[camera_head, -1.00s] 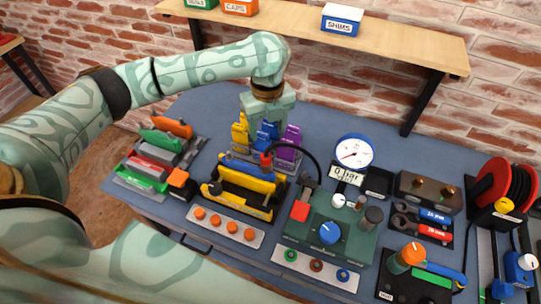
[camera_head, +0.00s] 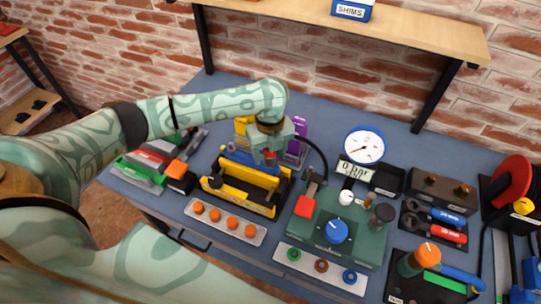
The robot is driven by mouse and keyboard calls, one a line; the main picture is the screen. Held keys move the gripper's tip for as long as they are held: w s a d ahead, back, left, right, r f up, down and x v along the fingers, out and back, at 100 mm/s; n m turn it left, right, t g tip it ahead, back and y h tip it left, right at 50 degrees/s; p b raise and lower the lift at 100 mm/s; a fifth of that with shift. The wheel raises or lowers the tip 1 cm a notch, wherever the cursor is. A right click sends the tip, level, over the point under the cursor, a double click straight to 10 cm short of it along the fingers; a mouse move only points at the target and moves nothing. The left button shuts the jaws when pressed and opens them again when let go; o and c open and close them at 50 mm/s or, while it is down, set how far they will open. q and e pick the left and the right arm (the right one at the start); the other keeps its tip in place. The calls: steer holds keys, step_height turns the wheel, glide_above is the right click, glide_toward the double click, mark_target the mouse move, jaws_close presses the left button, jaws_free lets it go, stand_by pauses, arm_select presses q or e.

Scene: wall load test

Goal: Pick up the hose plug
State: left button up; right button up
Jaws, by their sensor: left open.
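The hose plug (camera_head: 269,155) is a small red piece at the end of a black hose (camera_head: 320,155), by the back edge of the yellow and black fixture (camera_head: 243,188). The hose curves from it to the green pump unit (camera_head: 345,240). My left gripper (camera_head: 267,160) is open and points down right at the plug, partly hiding it. I cannot tell whether the fingers touch it. My right gripper is not in view.
A pressure gauge (camera_head: 364,145) stands right of the hose. Yellow and purple holders (camera_head: 300,138) stand close behind the gripper. A strip with orange knobs (camera_head: 225,222) lies in front of the fixture. A shelf (camera_head: 430,33) overhangs the bench's back.

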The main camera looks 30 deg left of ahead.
arm_select(q)
steer(key=shift+r, duration=0.15)
steer(key=c, duration=1.2)
steer(key=shift+o, duration=0.2)
step_height(320, 180, up, 4)
steer(key=shift+s+f+p, duration=0.1)
steer(key=shift+p, duration=0.75)
steer(key=s+d+r+p, duration=0.2)
steer(key=s+r, duration=0.2)
steer(key=s, duration=0.2)
steer(key=s+d+r+p, duration=0.2)
steer(key=s+r+p, duration=0.1)
steer(key=s+r, duration=0.2)
steer(key=shift+s, duration=1.2)
steer(key=shift+w, duration=0.1)
